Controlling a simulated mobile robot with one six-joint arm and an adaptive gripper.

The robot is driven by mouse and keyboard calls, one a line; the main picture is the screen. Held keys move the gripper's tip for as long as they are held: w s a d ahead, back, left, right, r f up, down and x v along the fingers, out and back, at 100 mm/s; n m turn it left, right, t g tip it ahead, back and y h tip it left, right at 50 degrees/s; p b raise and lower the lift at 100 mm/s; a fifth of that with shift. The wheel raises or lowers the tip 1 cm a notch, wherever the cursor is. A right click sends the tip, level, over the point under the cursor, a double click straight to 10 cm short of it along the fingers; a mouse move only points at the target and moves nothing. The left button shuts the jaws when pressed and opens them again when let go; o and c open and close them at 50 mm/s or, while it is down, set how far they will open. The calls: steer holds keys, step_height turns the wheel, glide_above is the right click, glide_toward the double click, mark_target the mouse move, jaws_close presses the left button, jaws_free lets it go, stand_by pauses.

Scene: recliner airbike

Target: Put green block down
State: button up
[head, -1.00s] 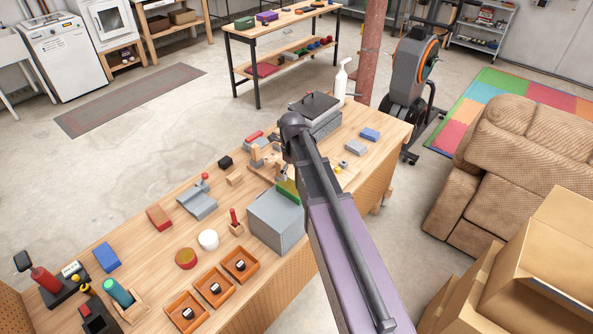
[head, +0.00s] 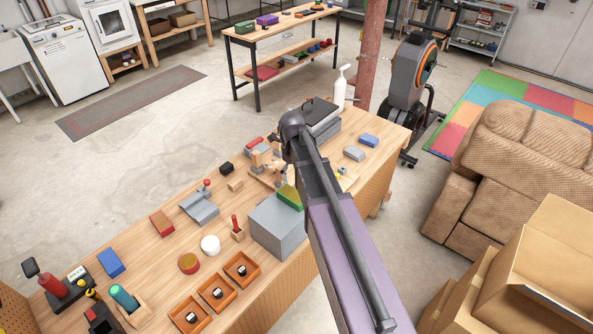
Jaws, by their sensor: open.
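The green block (head: 289,196) lies on top of the large grey box (head: 277,229), at its far right corner, beside my arm. It appears to rest on the box top. My gripper (head: 282,169) shows only as a small dark part just beyond the block, left of my arm. It is open and seems apart from the block. My arm hides most of the gripper and the area right of the box.
The wooden bench (head: 150,260) holds a grey bracket (head: 199,208), a white cylinder (head: 210,245), orange trays (head: 217,291) and a blue block (head: 369,140). A white spray bottle (head: 341,88) stands at the far end. Cardboard boxes (head: 535,265) and a recliner (head: 510,165) stand to the right.

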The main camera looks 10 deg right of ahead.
stand_by(0.3)
steer(key=s+n, duration=1.7)
steer(key=n, duration=1.1)
steer(key=shift+d+n, duration=0.15)
steer(key=shift+n, duration=0.25)
